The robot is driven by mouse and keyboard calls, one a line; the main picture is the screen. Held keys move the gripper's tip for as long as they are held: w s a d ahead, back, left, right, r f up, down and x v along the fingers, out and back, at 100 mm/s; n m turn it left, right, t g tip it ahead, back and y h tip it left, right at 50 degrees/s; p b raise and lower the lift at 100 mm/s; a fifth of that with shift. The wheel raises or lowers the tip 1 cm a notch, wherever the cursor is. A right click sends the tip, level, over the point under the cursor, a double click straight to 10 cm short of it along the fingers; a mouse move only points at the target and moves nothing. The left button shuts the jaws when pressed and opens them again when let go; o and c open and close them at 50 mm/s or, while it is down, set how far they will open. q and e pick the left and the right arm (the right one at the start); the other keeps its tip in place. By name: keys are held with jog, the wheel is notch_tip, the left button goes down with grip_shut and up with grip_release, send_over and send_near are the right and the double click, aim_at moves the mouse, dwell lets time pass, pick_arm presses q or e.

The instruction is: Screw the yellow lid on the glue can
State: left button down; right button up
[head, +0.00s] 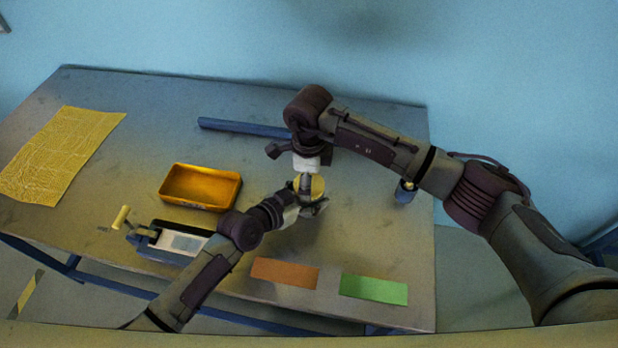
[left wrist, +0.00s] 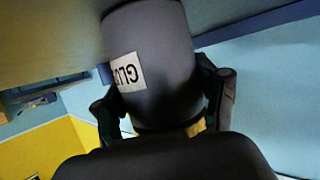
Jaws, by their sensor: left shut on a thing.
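The glue can (left wrist: 165,60) is dark grey with a white label, and it fills the middle of the left wrist view. My left gripper (head: 308,207) is shut on the can, one finger on each side of it. The can's body is mostly hidden in the head view. The yellow lid (head: 317,186) shows at the can's top end, with a strip of yellow also in the left wrist view (left wrist: 196,128). I cannot tell how it is seated. My right gripper (head: 305,184) points down over the lid. Its fingertips are small and partly hidden, so its hold is unclear.
An orange tray (head: 201,207) and a grey device with a yellow handle (head: 122,217) lie left. A blue bar (head: 245,128) lies behind. Orange (head: 284,273) and green (head: 374,289) mats lie in front. A small dark container (head: 405,192) stands right, kraft paper (head: 60,150) far left.

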jog(key=c, duration=0.6)
jog(key=o, duration=1.3)
notch_tip(320, 180, up, 12)
jog(key=shift+r, duration=0.1)
pick_arm(q)
grip_release()
